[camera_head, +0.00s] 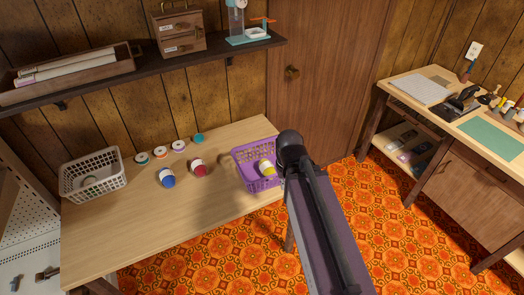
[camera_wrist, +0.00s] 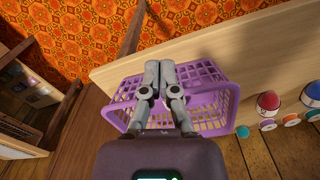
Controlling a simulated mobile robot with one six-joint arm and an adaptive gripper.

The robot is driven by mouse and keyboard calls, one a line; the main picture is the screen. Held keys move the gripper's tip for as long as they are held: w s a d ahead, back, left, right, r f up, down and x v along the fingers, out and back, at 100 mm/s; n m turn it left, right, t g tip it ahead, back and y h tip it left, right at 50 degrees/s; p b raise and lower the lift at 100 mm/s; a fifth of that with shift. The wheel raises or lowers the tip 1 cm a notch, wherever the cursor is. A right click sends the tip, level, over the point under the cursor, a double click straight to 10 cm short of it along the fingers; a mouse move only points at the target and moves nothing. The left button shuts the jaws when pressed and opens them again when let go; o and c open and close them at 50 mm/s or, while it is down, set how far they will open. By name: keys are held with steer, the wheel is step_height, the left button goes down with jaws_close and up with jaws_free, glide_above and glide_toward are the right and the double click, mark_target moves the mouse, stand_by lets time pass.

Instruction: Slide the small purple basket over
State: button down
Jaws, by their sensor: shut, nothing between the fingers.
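The small purple basket (camera_head: 242,172) stands at the right end of the wooden sewing table, with a yellow-and-white spool (camera_head: 267,168) inside it. My arm covers the basket's right side in the head view. In the wrist view the basket (camera_wrist: 208,107) lies behind and around my gripper (camera_wrist: 159,66). The gripper's fingers are together and empty, and they cross over the basket. I cannot tell whether they touch its wall. The gripper's fingertips are hidden in the head view, behind my arm.
A white basket (camera_head: 93,178) stands at the table's left end. Blue (camera_head: 167,178) and red (camera_head: 198,168) spools lie mid-table, with several small rolls behind them. Bare tabletop (camera_head: 190,215) lies in front. A shelf (camera_head: 130,70) hangs above; a workbench (camera_head: 447,100) stands right.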

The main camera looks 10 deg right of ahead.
steer(key=shift+a, duration=0.3)
steer(key=n, duration=0.3)
glide_above(260, 153)
steer(key=s, duration=0.1)
steer(key=shift+s+a+f, duration=0.15)
steer(key=shift+s, duration=0.05)
steer(key=shift+f+b, duration=0.2)
steer(key=shift+b, duration=0.15)
step_height(260, 153, down, 10)
steer(key=b, duration=0.9)
steer(key=shift+r+b, duration=0.2)
steer(key=shift+b, duration=0.1)
steer(key=w+a, duration=0.2)
steer(key=w, duration=0.6)
steer(key=w+a, duration=0.3)
steer(key=w, duration=0.6)
steer(key=w+a, duration=0.3)
steer(key=w, duration=0.6)
steer(key=shift+w+a, duration=0.1)
steer(key=shift+w, duration=0.15)
